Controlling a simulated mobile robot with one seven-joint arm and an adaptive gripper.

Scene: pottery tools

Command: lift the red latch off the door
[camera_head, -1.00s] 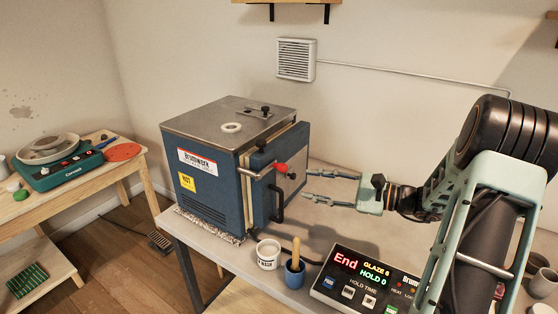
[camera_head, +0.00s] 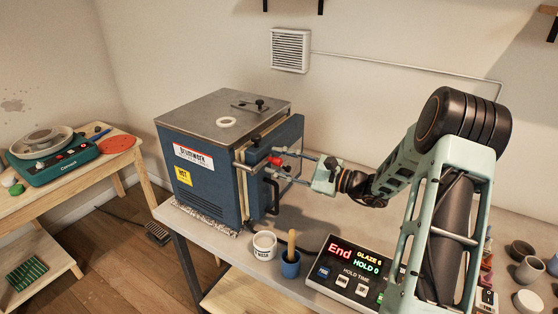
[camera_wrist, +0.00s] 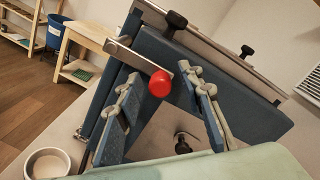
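The blue kiln (camera_head: 210,160) stands on the table with its door (camera_head: 290,135) on the right side. The red latch knob (camera_head: 275,161) sits at the end of a metal bar across the door's edge. The knob also shows in the wrist view (camera_wrist: 160,84), with its metal bar (camera_wrist: 128,55) running up and left. My gripper (camera_head: 273,167) is open at the latch. In the wrist view the fingers of my gripper (camera_wrist: 159,88) are spread on either side of the red knob, with gaps visible on both sides. The door appears closed.
A black door handle (camera_head: 273,197) is below the latch. A white jar (camera_head: 264,246), a blue cup with a wooden tool (camera_head: 290,265) and a control box (camera_head: 347,272) stand in front. Small pots (camera_head: 529,268) are at the right. A potter's wheel (camera_head: 50,155) is on the left table.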

